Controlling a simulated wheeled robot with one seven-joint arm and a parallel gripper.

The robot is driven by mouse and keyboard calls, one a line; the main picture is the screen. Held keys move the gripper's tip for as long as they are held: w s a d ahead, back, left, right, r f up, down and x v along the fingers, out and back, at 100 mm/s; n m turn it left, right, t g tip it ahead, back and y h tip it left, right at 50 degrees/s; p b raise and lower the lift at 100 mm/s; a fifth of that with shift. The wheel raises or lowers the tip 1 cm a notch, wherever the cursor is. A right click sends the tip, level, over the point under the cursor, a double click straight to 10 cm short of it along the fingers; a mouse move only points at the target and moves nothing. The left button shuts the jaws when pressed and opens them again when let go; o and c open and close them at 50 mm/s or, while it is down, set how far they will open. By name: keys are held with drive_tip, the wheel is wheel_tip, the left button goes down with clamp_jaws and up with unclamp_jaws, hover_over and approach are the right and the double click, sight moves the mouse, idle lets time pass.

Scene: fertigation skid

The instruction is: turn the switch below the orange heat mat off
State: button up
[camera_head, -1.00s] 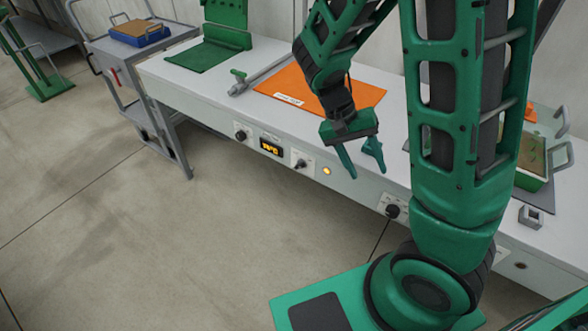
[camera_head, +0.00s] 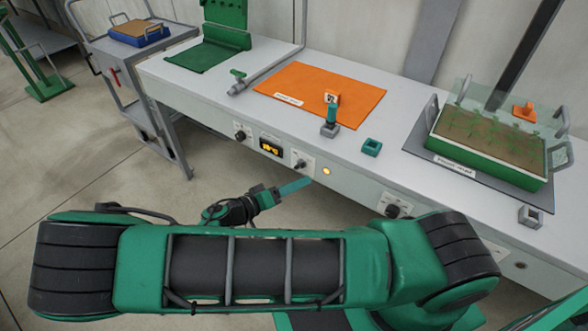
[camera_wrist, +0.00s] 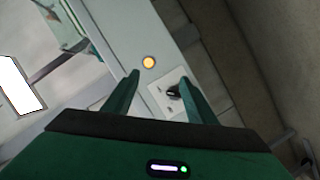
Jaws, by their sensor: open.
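The orange heat mat (camera_head: 300,88) lies flat on the white bench. Below it, on the bench's front panel, is a black knob switch (camera_head: 299,164) on a white plate, left of a lit amber lamp (camera_head: 326,171). The switch (camera_wrist: 173,94) and lamp (camera_wrist: 148,62) also show in the wrist view. My gripper (camera_head: 300,183) is in front of the panel, just below the switch in the head view. In the wrist view my gripper (camera_wrist: 160,76) is open, and the switch appears between its fingers, nearer the right one. Contact cannot be told.
A further knob (camera_head: 394,210) is to the right. A green planted tray (camera_head: 490,168) stands on the bench's right side. Open floor lies in front of the bench.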

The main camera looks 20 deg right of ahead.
sight(296, 166)
drive_tip(key=w+a+f+n+t, duration=0.2)
drive_tip(key=a+t, duration=0.4)
drive_tip(key=x, duration=1)
drive_tip(key=shift+s+d, duration=0.1)
drive_tip(key=shift+d, duration=0.3)
drive_tip(key=c, duration=1.1)
